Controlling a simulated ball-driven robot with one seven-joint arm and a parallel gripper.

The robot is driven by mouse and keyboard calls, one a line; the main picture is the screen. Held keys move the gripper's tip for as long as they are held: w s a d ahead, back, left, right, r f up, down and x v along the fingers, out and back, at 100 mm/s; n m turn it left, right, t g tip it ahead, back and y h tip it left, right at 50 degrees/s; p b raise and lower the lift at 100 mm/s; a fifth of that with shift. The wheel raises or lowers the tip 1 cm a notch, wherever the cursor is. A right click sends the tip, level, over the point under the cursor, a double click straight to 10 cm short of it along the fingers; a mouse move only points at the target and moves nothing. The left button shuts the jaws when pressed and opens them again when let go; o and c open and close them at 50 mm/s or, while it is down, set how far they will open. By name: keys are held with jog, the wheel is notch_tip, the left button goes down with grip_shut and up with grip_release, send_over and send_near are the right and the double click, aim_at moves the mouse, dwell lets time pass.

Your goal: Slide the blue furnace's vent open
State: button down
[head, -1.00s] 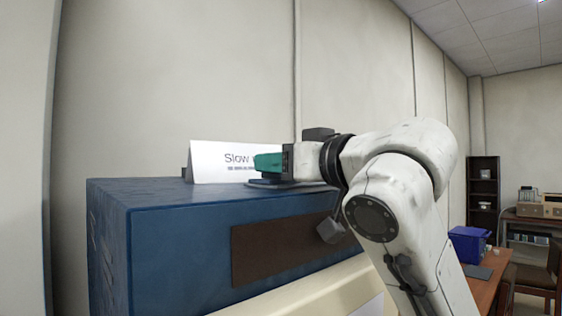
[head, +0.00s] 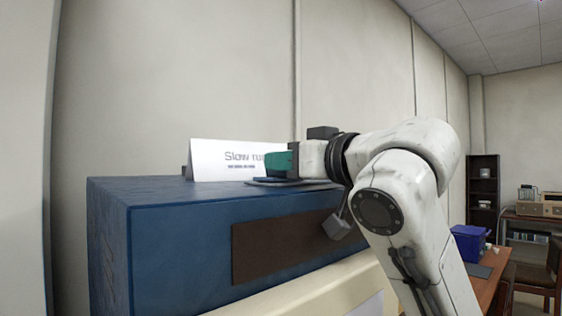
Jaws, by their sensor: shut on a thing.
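The blue furnace (head: 180,240) fills the lower left of the head view, with a brown panel (head: 265,252) on its front. A flat blue-grey plate (head: 262,183), which looks like the vent slide, lies on its top under my gripper. My gripper (head: 270,164) has teal fingers and reaches leftward, low over the furnace top. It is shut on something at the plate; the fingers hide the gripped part. How far the vent is open cannot be seen.
A cream surface (head: 300,298) juts out below the front. A blue bin (head: 468,243) sits on a wooden table at right. A dark shelf (head: 484,200) stands behind.

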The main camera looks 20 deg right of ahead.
jog(key=d, duration=0.2)
jog(key=w+d, duration=0.1)
jog(key=d, duration=0.1)
jog(key=shift+w+d, duration=0.15)
jog(key=c, duration=1)
grip_release()
jog(key=shift+d, duration=0.15)
jog(key=shift+c, duration=0.2)
jog(key=shift+s+b, duration=0.3)
jog(key=shift+s, duration=0.15)
jog(key=b+v, duration=0.3)
jog(key=v, duration=0.6)
jog(key=shift+s+d, duration=0.2)
jog(key=shift+s, duration=0.15)
